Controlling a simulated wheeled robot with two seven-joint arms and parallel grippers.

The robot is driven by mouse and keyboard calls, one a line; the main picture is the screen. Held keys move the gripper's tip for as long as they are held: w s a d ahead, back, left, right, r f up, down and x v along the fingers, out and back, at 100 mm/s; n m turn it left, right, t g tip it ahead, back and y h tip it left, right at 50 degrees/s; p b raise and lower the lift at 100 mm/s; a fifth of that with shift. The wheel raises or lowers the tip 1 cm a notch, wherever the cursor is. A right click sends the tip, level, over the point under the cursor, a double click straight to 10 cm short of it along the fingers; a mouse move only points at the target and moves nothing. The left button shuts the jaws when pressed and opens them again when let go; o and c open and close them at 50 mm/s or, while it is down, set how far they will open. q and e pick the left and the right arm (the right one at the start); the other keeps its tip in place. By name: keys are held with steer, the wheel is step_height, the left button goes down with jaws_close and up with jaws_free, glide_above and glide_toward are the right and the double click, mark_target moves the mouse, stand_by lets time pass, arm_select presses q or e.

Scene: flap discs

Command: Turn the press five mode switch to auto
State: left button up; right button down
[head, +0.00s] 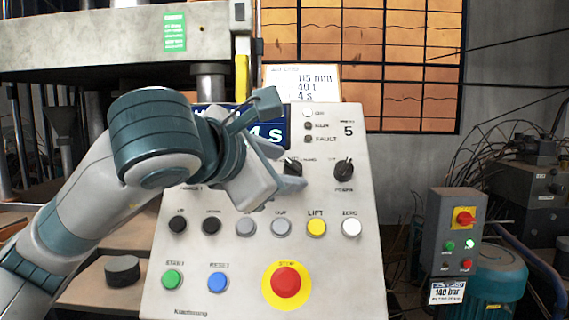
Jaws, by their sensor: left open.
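The press control panel (375,235) is a pale sloped box marked 5. A black rotary switch (293,167) sits in its upper middle, with lettering beside it too small to read surely. My left gripper covers part of this switch and its label, so its pointer setting cannot be told. A second black rotary switch (343,170) is to the right, fully visible. My left gripper (287,168) is open in front of the panel, its fingers close to the first switch. Whether they touch it cannot be told. My right gripper is not in view.
Below are a row of small buttons, a yellow lift button (316,227), a green button (172,279), a blue button (217,282) and a red stop button (286,282) on yellow. A grey box (452,240) stands at right.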

arm_select(q)
steer(key=shift+w+d+f, duration=0.1)
steer(key=shift+w+d, duration=0.1)
steer(key=shift+w, duration=0.15)
steer(key=c, duration=1)
